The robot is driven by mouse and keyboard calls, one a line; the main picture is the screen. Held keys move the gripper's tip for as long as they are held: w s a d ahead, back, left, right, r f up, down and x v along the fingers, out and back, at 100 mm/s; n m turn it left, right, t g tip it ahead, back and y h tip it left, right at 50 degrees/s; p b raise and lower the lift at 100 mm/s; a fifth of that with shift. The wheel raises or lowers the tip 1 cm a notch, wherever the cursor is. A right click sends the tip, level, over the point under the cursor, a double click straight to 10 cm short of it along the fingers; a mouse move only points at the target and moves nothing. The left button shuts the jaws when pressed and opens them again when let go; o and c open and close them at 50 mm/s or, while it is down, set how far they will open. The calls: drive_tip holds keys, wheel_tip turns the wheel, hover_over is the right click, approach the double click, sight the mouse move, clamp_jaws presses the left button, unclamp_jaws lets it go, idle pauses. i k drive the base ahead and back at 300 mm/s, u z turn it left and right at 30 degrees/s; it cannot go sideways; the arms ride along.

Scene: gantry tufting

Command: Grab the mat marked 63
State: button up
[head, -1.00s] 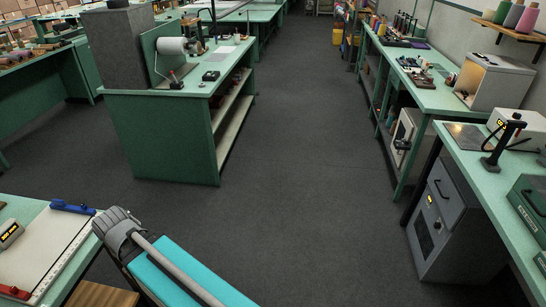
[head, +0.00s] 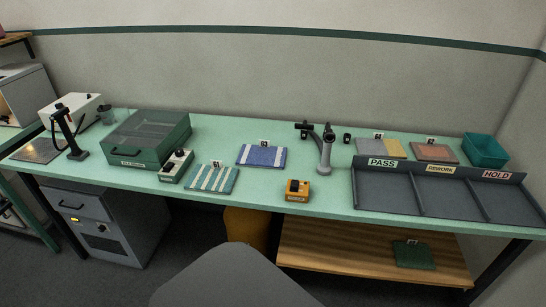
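Several small mats with upright number tags lie on the green bench in the head view; the numbers are too small to read, so I cannot tell which is 63. A teal-and-white striped mat (head: 212,179) lies near the front edge. A blue mat (head: 262,156) lies right of it, further back. A grey-and-yellow mat (head: 372,147) and a brownish-pink mat (head: 434,153) lie behind the sorting tray. A dark green mat (head: 414,255) lies on the wooden lower shelf. My gripper is not in view.
The grey tray (head: 390,190) has sections labelled PASS, REWORK and HOLD. A camera stand (head: 325,155), orange box (head: 297,190), control box (head: 176,166), green case (head: 148,140) and teal bin (head: 486,150) stand on the bench (head: 255,190). A grey cabinet (head: 110,225) stands below left.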

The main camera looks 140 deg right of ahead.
sight(262, 155)
drive_tip(key=z, duration=1.9)
drive_tip(key=i, duration=0.1)
drive_tip(key=z, duration=2.85)
drive_tip(key=k, duration=0.25)
drive_tip(key=u, duration=0.05)
